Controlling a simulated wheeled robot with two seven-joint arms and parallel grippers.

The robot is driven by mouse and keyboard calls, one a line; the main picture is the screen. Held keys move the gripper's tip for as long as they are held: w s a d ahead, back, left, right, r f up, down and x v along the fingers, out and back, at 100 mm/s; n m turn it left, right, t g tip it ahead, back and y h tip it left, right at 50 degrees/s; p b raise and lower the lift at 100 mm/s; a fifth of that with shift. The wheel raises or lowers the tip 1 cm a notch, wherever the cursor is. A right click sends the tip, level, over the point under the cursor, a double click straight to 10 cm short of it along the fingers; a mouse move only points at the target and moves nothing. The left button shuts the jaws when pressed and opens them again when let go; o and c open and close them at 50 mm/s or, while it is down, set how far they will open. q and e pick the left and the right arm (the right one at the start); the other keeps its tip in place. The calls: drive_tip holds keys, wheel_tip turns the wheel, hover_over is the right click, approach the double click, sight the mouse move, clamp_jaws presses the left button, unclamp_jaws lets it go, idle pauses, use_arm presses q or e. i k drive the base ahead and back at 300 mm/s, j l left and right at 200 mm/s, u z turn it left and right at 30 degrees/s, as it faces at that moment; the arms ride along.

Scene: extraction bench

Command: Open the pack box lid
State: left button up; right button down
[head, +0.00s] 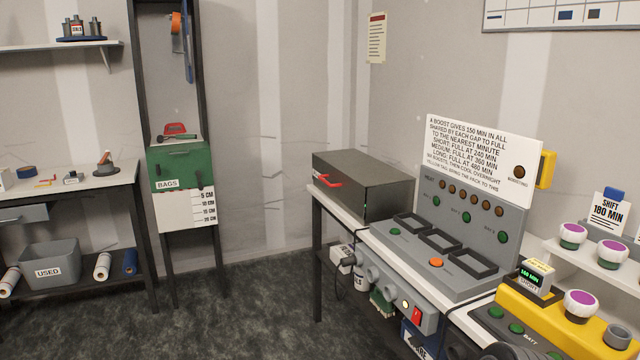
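A dark grey box (372,178) with a red handle (328,181) on its front stands at the back left end of the right-hand bench. It looks like the pack box, though I see no label naming it. Its top is flat and looks closed. A small green light shows low on its front. Neither of my grippers can be made out in the head view. A dark rounded shape (510,351) is cut off by the bottom edge, and I cannot tell what it is.
A grey charging console (440,250) with several empty square bays stands right of the box, with an instruction sign (478,160) behind. A yellow unit (540,320) is at front right. A green BAGS box (181,166) hangs on a rack at left. The dark floor between is clear.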

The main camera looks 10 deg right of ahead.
sight(345, 174)
drive_tip(key=i+j+z, duration=0.1)
drive_tip(key=z, duration=0.35)
drive_tip(key=i+j+z, duration=0.15)
drive_tip(key=z, duration=0.35)
drive_tip(key=i+j+z, duration=0.15)
drive_tip(key=z, duration=0.3)
drive_tip(key=i+j+z, duration=0.1)
drive_tip(key=j, duration=0.35)
drive_tip(key=i+j+z, duration=0.1)
drive_tip(key=j, duration=0.35)
drive_tip(key=i+j+z, duration=0.1)
drive_tip(key=i+j, duration=0.15)
drive_tip(key=j, duration=0.25)
drive_tip(key=i+j+z, duration=0.1)
drive_tip(key=j, duration=0.4)
drive_tip(key=i+j+z, duration=0.1)
drive_tip(key=j, duration=0.35)
